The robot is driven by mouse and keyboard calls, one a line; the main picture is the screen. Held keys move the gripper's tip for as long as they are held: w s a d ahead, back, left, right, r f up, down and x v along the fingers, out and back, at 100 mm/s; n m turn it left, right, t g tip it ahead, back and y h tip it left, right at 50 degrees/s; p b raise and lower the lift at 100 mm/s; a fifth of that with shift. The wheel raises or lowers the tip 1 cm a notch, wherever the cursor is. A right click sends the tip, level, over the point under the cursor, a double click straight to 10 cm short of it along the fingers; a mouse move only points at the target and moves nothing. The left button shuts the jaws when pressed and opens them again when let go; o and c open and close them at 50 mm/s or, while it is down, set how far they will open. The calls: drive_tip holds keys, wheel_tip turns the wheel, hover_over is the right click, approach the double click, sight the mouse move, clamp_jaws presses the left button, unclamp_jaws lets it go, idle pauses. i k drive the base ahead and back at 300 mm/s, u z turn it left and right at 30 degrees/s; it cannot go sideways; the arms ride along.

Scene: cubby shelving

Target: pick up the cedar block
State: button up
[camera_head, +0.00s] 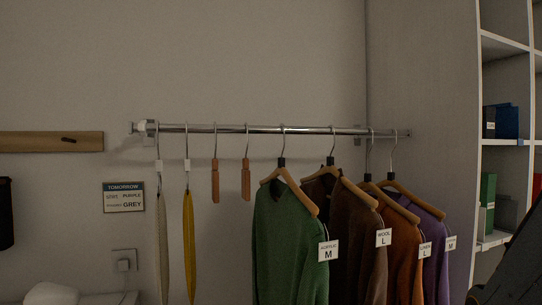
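Two reddish-brown wooden blocks hang from hooks on a metal rail, left of the sweaters. I take these to be cedar blocks: a left cedar block (215,181) and a right cedar block (246,180). They hang side by side with a small gap. My gripper cannot be made out in this view. A dark shape at the lower right edge may be part of my arm, but I cannot tell.
The rail (340,130) also holds a yellow strap (188,245), a pale strap (162,245) and several sweaters on hangers, including a green sweater (285,245). White shelving (500,143) stands at right. A sign (124,197) and a wooden board (40,142) are on the wall.

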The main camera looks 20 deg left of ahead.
sight(246, 173)
drive_tip(key=z, duration=2.65)
drive_tip(key=k, duration=0.9)
drive_tip(key=u, duration=2.15)
